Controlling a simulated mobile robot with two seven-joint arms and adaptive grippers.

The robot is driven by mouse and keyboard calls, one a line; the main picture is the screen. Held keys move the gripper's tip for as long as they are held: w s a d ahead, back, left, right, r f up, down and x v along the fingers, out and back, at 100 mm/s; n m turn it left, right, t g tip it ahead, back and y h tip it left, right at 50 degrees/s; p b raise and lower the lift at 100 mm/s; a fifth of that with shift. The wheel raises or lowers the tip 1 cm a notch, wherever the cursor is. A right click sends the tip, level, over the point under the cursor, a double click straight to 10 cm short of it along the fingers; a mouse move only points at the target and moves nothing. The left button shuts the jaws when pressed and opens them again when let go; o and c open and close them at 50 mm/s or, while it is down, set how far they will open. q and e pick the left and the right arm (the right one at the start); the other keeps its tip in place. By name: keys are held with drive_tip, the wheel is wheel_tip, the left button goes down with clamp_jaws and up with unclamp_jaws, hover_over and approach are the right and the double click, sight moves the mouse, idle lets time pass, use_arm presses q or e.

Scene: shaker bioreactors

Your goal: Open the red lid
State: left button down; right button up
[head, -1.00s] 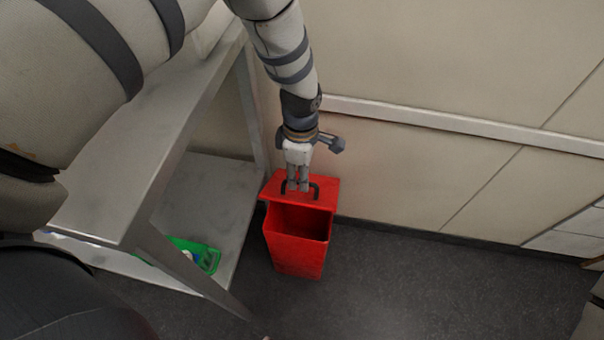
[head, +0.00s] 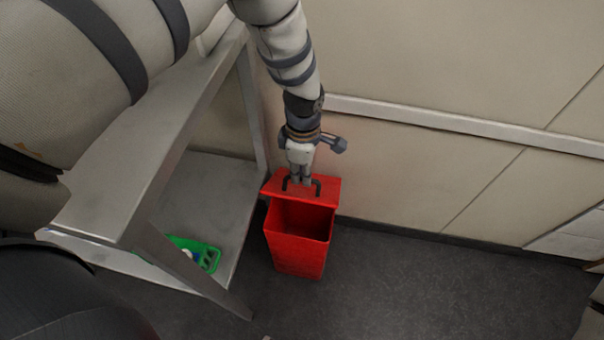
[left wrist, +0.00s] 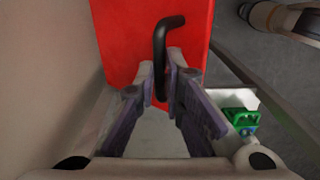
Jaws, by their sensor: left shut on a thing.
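The red bin (head: 297,256) stands on the floor beside the metal table, near the wall. Its red lid (head: 331,189) is swung up and back at the wall side, and the bin's dark mouth is uncovered. My left gripper (head: 300,183) is shut on the lid's black handle (head: 318,188). In the left wrist view, the fingers (left wrist: 161,78) close around the handle (left wrist: 160,42), in front of the red lid (left wrist: 125,45). The fingers hide part of the handle. My right gripper is not in view.
A metal table (head: 145,150) with a lower shelf (head: 205,195) stands left of the bin. A green tray (head: 207,256) with small items lies on that shelf. The wall (head: 450,60) is behind the bin; dark floor (head: 420,290) is clear to its right.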

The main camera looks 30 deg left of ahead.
use_arm(q)
drive_tip(key=w+a+r+b, duration=0.2)
drive_tip(key=w+b, duration=0.2)
drive_tip(key=w, duration=0.5)
drive_tip(key=shift+w+a+r+b, duration=0.2)
drive_tip(key=shift+a+b, duration=0.1)
drive_tip(key=shift+a, duration=0.1)
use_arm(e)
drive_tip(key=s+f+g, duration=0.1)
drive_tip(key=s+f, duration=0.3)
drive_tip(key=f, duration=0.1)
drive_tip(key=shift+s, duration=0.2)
use_arm(q)
drive_tip(key=c, duration=1.7)
unclamp_jaws()
drive_tip(key=shift+w+f, duration=0.1)
drive_tip(key=r, duration=1.2)
drive_tip(key=shift+w+r, duration=0.2)
drive_tip(key=shift+w, duration=0.2)
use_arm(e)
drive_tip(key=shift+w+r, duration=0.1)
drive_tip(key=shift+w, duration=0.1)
